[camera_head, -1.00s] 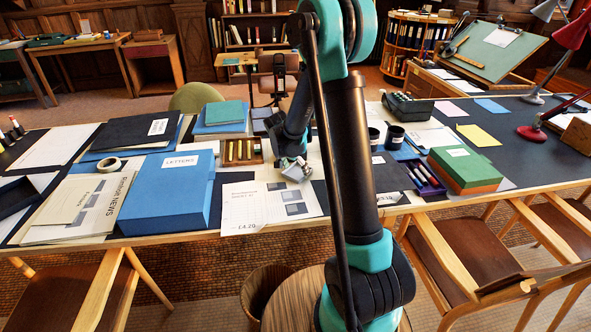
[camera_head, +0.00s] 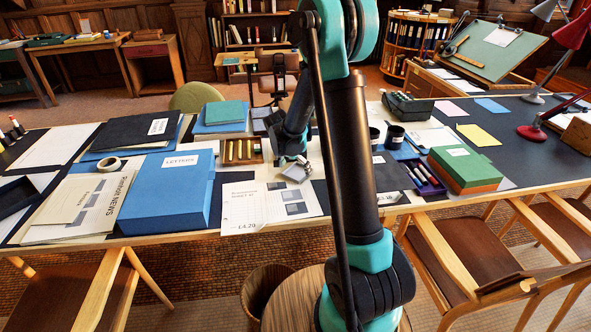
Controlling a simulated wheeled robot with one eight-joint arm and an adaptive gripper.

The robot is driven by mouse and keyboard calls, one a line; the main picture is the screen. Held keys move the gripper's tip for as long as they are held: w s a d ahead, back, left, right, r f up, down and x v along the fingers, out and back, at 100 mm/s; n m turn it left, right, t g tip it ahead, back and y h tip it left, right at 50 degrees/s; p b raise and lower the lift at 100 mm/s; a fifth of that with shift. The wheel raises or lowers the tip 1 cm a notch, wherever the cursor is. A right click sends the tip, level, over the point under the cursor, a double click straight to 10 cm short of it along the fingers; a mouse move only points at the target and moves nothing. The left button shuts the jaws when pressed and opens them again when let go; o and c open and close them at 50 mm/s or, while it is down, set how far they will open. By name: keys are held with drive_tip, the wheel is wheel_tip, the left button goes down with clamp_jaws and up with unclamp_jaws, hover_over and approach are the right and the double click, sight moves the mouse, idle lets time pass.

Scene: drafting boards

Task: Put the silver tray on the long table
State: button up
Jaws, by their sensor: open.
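My gripper (camera_head: 301,161) is at the end of my arm, low over the middle of the long table (camera_head: 322,192). It is small in view and open. A small silver-grey piece (camera_head: 296,173), which looks like the silver tray, is just below the gripper at the table's pale middle. It seems to rest on the table. I cannot tell whether the fingers touch it. My upper arm hides part of the table to the right.
A printed sheet (camera_head: 268,206) lies in front of the silver piece, with a blue letters box (camera_head: 170,192) to its left. A wooden tray of small items (camera_head: 240,152) is behind left. Dark cups (camera_head: 395,137) and a green box (camera_head: 462,165) stand right.

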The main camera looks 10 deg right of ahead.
drive_tip(key=v, duration=1.1)
drive_tip(key=s+d+f+n+y, duration=0.1)
drive_tip(key=s+d+f+n, duration=0.1)
drive_tip(key=s, duration=1.1)
drive_tip(key=s+d+f+n+t+y, duration=0.1)
drive_tip(key=s+d+n, duration=0.4)
drive_tip(key=s, duration=0.9)
wheel_tip(320, 180, down, 2)
drive_tip(key=shift+d+f+n+y, duration=0.25)
drive_tip(key=shift+n+y, duration=0.35)
drive_tip(key=shift+n, duration=0.4)
